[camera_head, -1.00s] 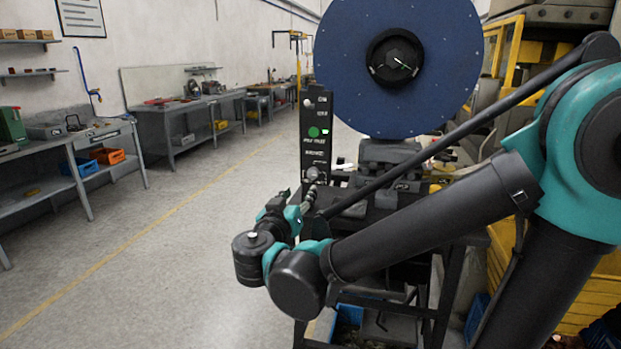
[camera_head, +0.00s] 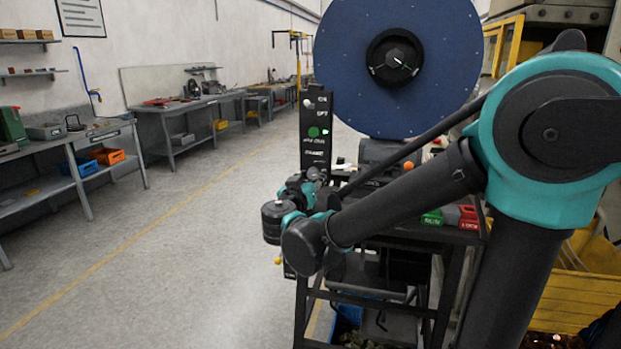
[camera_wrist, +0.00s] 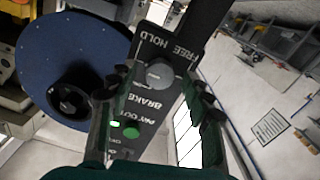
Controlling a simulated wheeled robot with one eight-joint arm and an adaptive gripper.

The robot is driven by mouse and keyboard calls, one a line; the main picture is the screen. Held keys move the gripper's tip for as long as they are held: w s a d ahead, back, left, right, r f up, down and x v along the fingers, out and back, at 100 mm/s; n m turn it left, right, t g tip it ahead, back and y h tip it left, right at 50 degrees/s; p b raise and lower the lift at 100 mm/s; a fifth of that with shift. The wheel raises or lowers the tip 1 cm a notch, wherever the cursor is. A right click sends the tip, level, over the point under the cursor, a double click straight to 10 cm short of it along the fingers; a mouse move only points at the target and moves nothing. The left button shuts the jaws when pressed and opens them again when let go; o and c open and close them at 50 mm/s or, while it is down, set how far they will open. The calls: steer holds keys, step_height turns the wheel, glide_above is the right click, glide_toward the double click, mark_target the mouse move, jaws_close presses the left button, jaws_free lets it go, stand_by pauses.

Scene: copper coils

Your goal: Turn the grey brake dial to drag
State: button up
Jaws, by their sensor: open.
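The grey brake dial (camera_wrist: 160,74) is a round knob on a black control panel (camera_wrist: 150,107). The words FREE and HOLD show beside it and BRAKE on its other side; I cannot make out a drag mark or where the dial points. In the wrist view my gripper (camera_wrist: 155,90) is open, with one finger on each side of the panel and the dial between them. I see no finger clearly touching the dial. In the head view the dial (camera_head: 314,173) shows just above my gripper, which is partly hidden by my wrist.
A green button (camera_wrist: 131,130) labelled PAY OUT is on the same panel. A large blue reel (camera_head: 400,100) stands behind it to the right. Green and red blocks (camera_head: 450,217) lie on the stand. The floor (camera_head: 190,270) to the left is clear.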

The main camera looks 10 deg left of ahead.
steer(key=shift+c, duration=0.2)
jaws_close()
steer(key=shift+n, duration=0.4)
steer(key=n, duration=0.3)
steer(key=shift+n, duration=0.3)
steer(key=n, duration=0.4)
steer(key=shift+n, duration=0.3)
steer(key=n, duration=0.8)
steer(key=shift+n, duration=0.3)
